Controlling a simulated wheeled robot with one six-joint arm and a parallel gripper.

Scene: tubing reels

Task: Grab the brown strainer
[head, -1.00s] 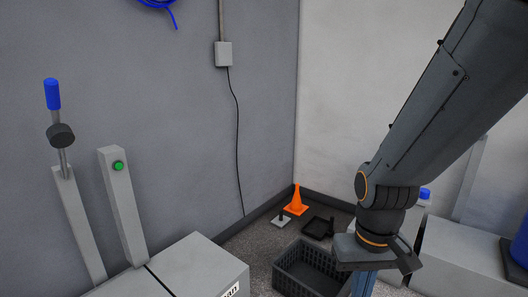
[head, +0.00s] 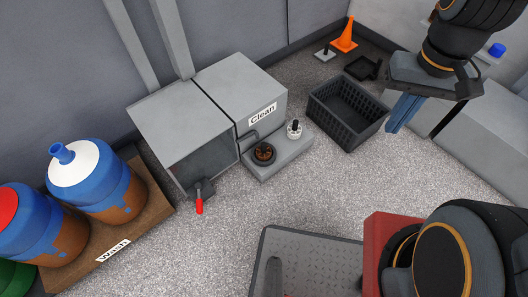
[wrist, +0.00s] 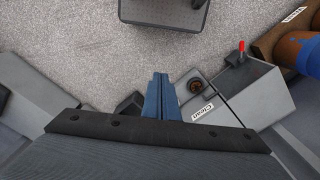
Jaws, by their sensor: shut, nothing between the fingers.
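The brown strainer (head: 263,152) is a small round brown piece with a dark rim. It sits on a low grey ledge in front of the machine marked "Clean". It also shows in the wrist view (wrist: 195,85), just right of the fingers. My gripper (head: 392,129) hangs in the air to the right of the strainer, over the floor near the black crate. Its blue fingers are together and empty, pointing down in the head view. They also show in the middle of the wrist view (wrist: 160,77), clear of the strainer.
A white round piece with a dark knob (head: 294,131) sits beside the strainer. The "Clean" machine (head: 240,88) rises behind, with a red-handled lever (head: 199,205). A black crate (head: 348,110) stands right. Blue-and-brown jugs stand left on a "Wash" board (head: 135,238). Open floor lies in front.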

